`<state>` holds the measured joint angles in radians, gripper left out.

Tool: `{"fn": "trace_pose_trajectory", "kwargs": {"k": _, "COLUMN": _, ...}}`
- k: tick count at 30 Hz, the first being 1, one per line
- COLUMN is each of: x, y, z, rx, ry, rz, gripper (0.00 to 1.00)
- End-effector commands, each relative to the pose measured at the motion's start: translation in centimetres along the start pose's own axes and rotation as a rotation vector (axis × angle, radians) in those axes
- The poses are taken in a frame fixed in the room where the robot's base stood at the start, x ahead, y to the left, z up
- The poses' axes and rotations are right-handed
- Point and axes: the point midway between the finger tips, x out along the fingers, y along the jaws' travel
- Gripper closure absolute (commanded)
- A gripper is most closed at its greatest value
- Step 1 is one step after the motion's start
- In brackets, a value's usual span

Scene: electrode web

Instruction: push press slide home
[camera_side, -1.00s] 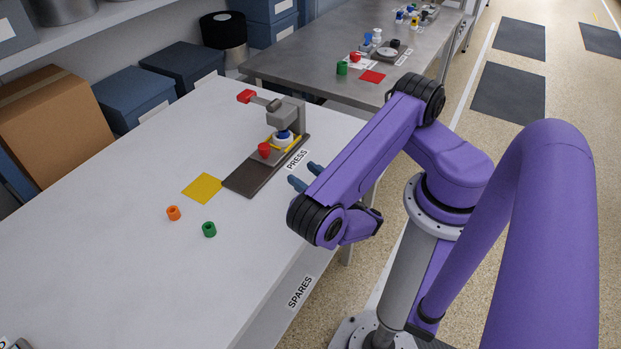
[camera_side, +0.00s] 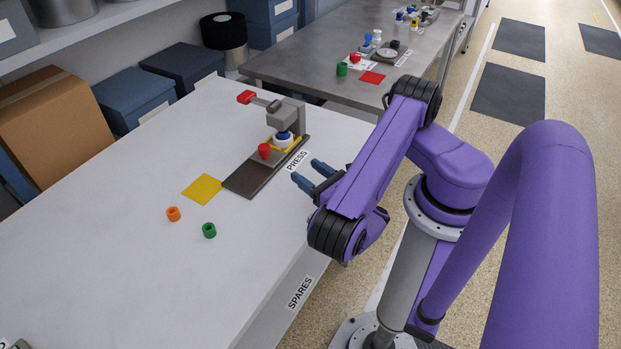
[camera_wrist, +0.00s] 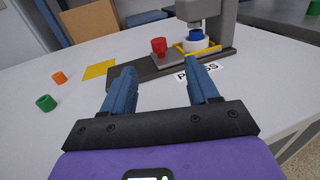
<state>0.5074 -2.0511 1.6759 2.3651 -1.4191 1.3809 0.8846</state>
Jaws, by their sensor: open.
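The press (camera_side: 294,116) is a grey frame with a red-tipped lever, standing on a dark base rail (camera_side: 246,179). Its slide is a grey plate with a red knob (camera_side: 264,150), on the rail at the press end; the knob also shows in the wrist view (camera_wrist: 159,46). A white and blue piece (camera_side: 283,139) sits under the press head, beside a yellow bracket (camera_side: 291,145). My gripper (camera_side: 307,172) is open and empty, in front of the press near the PRESS label. In the wrist view its fingers (camera_wrist: 159,78) point toward the knob, apart from it.
An orange nut-like piece (camera_side: 173,213) and a green one (camera_side: 209,230) lie on the white table left of my gripper. A yellow square (camera_side: 201,189) adjoins the rail's near end. A second metal bench (camera_side: 310,60) stands behind.

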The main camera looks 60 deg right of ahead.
Motion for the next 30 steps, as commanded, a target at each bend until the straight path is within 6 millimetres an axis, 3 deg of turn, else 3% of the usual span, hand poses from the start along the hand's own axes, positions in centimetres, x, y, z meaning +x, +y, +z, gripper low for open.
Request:
{"fn": "trace_pose_trajectory", "kwargs": {"k": 18, "x": 0.0, "y": 0.0, "z": 5.3, "rx": 0.003, "ry": 0.002, "rz": -0.003, "gripper": 0.41}}
{"fn": "trace_pose_trajectory", "kwargs": {"k": 30, "x": 0.0, "y": 0.0, "z": 6.0, "rx": -0.001, "ry": -0.001, "rz": 0.001, "gripper": 0.41}}
